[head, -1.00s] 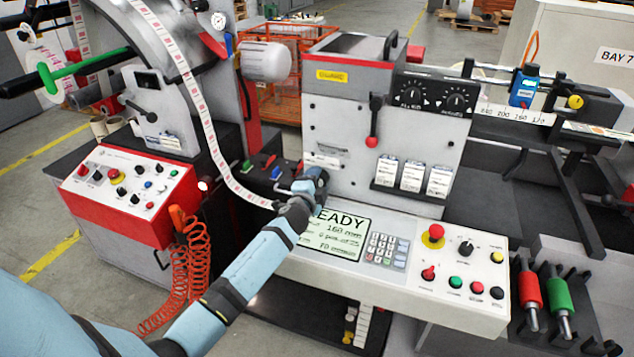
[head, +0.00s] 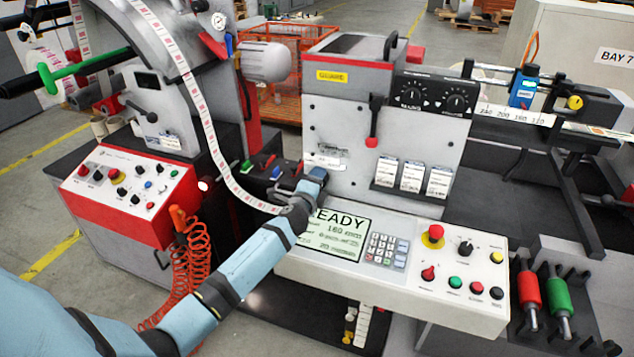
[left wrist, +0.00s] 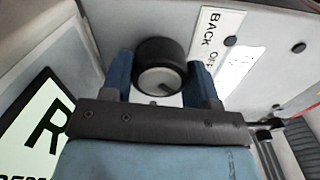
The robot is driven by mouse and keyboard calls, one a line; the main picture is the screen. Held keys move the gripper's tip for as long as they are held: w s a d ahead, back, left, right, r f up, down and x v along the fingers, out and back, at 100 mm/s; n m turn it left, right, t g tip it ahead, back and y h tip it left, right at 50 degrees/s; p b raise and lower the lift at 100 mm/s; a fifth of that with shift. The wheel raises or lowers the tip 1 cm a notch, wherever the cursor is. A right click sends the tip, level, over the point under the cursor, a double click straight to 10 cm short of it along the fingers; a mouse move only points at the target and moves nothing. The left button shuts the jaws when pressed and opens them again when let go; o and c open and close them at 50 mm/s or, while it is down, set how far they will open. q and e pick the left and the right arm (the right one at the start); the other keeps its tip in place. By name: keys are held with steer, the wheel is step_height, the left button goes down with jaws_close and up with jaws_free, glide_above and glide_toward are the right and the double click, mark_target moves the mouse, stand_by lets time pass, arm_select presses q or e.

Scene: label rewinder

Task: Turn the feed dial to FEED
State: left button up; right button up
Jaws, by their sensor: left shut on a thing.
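The feed dial (left wrist: 160,67) is a round black knob with a grey face and a dark pointer line. It sits on the grey machine front, beside a white label plate (left wrist: 220,38) that reads BACK and OFF; the rest of its lettering is hard to read. My left gripper (head: 316,176) is at the lower left of this front, its blue fingers on both sides of the dial, shut on it. In the head view the gripper hides the dial. My right gripper is not in view.
A sloped console with a READY screen (head: 336,234), keypad (head: 386,249) and red emergency button (head: 433,236) lies just below the gripper. A black lever with a red knob (head: 371,142) is to its right. The label web (head: 210,140) runs close on the left.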

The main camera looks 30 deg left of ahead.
arm_select(q)
steer(key=o, duration=0.9)
steer(key=b+v, duration=0.1)
steer(key=v, duration=1.3)
steer(key=shift+a, duration=0.1)
steer(key=shift+f, duration=0.1)
